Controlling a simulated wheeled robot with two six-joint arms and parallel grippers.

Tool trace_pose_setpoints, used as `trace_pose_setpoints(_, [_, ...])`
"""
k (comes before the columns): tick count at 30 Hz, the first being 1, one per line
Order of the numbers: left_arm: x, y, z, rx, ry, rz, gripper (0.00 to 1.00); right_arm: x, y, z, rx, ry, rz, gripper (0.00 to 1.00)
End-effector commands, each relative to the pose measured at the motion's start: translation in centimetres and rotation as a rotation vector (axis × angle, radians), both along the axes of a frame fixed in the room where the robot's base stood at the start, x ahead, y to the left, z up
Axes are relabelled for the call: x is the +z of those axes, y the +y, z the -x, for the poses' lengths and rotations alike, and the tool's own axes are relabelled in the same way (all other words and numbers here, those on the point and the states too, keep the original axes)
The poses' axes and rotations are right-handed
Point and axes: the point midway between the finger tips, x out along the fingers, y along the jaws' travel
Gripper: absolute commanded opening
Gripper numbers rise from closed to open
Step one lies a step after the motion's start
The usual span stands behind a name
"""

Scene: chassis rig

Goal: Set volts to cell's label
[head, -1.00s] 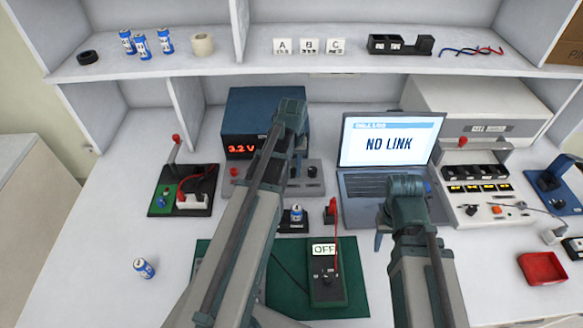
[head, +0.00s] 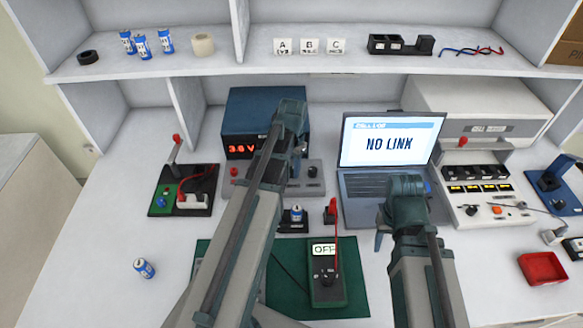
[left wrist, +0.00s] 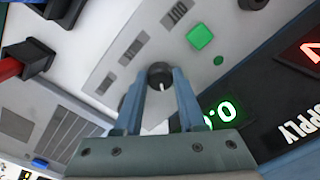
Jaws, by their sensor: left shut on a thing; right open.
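The blue power supply (head: 264,105) stands at the back of the bench, its red display (head: 241,149) reading about 3.6 V. My left gripper (head: 296,172) is at its grey control panel (head: 258,186). In the left wrist view the fingers are shut on a dark round knob (left wrist: 160,75) with a white mark. A green button (left wrist: 200,37) sits near it. A blue-and-white cell (head: 297,212) stands in a small black holder in front; its label is too small to read. My right gripper (head: 379,242) is open and empty in front of the laptop.
The laptop (head: 390,143) shows NO LINK. A multimeter (head: 326,278) reading OFF lies on a green mat (head: 357,292). A loose cell (head: 144,268) is at left, with free bench around it. A red tray (head: 543,268) is at right.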

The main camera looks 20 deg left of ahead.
Motion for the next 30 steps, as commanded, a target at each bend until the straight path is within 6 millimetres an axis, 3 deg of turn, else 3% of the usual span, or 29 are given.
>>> trace_pose_setpoints(18, [-0.01,0.01,0.01,-0.039,0.0,0.0,0.0,-0.01,0.0,0.0,0.0,0.0,0.0,0.5])
trace_pose_setpoints(19, [-0.01,0.01,0.01,-0.039,0.0,0.0,0.45,-0.01,0.0,0.0,0.0,0.0,0.0,0.5])
trace_pose_setpoints(21, [-0.01,0.01,0.01,-0.038,0.0,0.0,0.57,-0.01,0.0,0.0,0.0,0.0,0.0,0.5])
trace_pose_setpoints(23, [-0.01,0.0,0.01,-0.038,0.0,0.0,0.68,-0.01,0.0,0.0,0.0,0.0,0.0,0.5])
trace_pose_setpoints(30, [0.0,0.0,0.01,-0.038,0.0,0.0,0.69,0.0,0.0,0.0,0.0,0.0,0.0,0.5])
